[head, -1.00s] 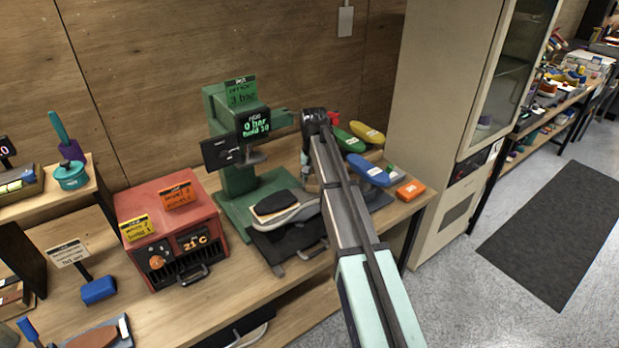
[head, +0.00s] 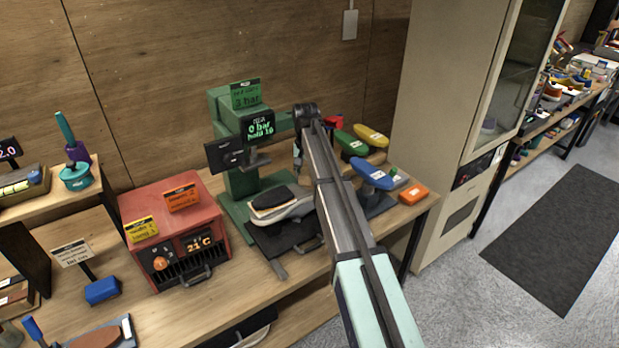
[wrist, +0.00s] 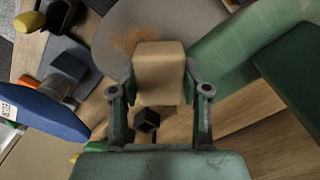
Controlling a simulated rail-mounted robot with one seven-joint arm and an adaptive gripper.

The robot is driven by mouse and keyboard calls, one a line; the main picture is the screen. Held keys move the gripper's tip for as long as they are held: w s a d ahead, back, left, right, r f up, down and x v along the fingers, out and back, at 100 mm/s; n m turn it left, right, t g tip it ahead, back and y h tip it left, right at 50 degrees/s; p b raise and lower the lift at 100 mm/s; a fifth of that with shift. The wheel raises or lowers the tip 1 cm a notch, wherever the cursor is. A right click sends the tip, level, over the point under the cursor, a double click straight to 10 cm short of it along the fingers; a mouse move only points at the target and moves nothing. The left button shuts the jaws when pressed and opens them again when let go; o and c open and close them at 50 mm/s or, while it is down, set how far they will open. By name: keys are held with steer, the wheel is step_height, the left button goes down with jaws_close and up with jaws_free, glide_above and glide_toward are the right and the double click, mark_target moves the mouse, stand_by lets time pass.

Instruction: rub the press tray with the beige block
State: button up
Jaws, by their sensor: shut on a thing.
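My gripper (wrist: 160,82) is shut on the beige block (wrist: 160,68), with one finger on each side of it. In the wrist view, the block's far end overlaps a grey rounded surface (wrist: 118,22) with a brown smear beside the block. This surface looks like the press tray, but whether the block touches it I cannot tell. In the head view, my arm hides most of the gripper and the block.
A red heater box (head: 172,225) stands left of the press. Blue (head: 368,172), green (head: 350,143) and yellow (head: 371,135) shoe forms and an orange block (head: 413,194) crowd the bench's right end. The green press column (wrist: 232,50) is close on the right in the wrist view.

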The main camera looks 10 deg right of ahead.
mark_target(307, 173)
step_height(307, 173, up, 3)
steer(key=shift+f, duration=0.15)
steer(key=shift+s+r+p, duration=0.1)
steer(key=shift+r+p, duration=0.2)
steer(key=shift+p, duration=0.1)
steer(key=shift+r+p, duration=1.3)
steer(key=shift+r, duration=1.15)
